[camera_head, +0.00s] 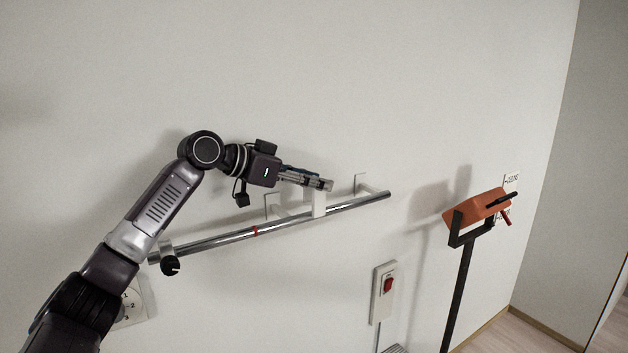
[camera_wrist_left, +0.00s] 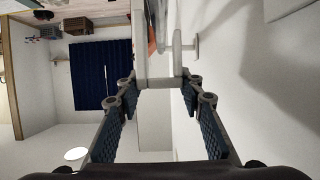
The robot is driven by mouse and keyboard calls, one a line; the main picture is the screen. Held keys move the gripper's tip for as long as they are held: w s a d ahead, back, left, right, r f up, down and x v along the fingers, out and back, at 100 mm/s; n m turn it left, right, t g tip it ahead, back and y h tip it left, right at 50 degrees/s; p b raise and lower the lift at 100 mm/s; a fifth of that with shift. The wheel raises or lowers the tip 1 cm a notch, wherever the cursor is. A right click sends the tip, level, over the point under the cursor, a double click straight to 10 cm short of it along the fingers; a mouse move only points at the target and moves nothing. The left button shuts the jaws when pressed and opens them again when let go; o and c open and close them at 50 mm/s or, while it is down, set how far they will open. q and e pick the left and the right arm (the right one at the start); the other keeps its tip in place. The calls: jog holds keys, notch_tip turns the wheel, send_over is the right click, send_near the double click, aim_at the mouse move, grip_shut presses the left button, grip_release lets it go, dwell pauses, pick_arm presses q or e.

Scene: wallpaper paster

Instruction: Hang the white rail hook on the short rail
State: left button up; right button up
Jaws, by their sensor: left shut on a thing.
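My left gripper (camera_head: 326,185) comes in from the left, level along the wall, and is shut on the white rail hook (camera_head: 319,204). The hook hangs down from the fingertips and overlaps the short metal rail (camera_head: 222,239), between its two white wall brackets. I cannot tell whether the hook bears on the rail or is just in front of it. In the left wrist view, the white hook (camera_wrist_left: 155,83) spans between the fingertips (camera_wrist_left: 158,86). A white bracket is close beyond it. My right gripper is not in view.
The brackets (camera_head: 274,204) (camera_head: 361,184) stand close on both sides of the hook. The rail has a red band and a dark knob (camera_head: 170,266) at its left end. A switch box (camera_head: 383,291) is on the wall below. An orange object (camera_head: 476,209) sits on a black stand at right.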

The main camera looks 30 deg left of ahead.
aim_at(314, 201)
pick_arm(q)
jog(key=shift+p, duration=0.5)
dwell(0.8)
jog(key=shift+f+b, duration=1.55)
jog(key=shift+f, duration=1.05)
jog(key=o, duration=1)
jog(key=shift+c, duration=0.2)
jog(key=v, duration=1.2)
jog(key=shift+d, duration=0.1)
jog(key=shift+f, duration=0.1)
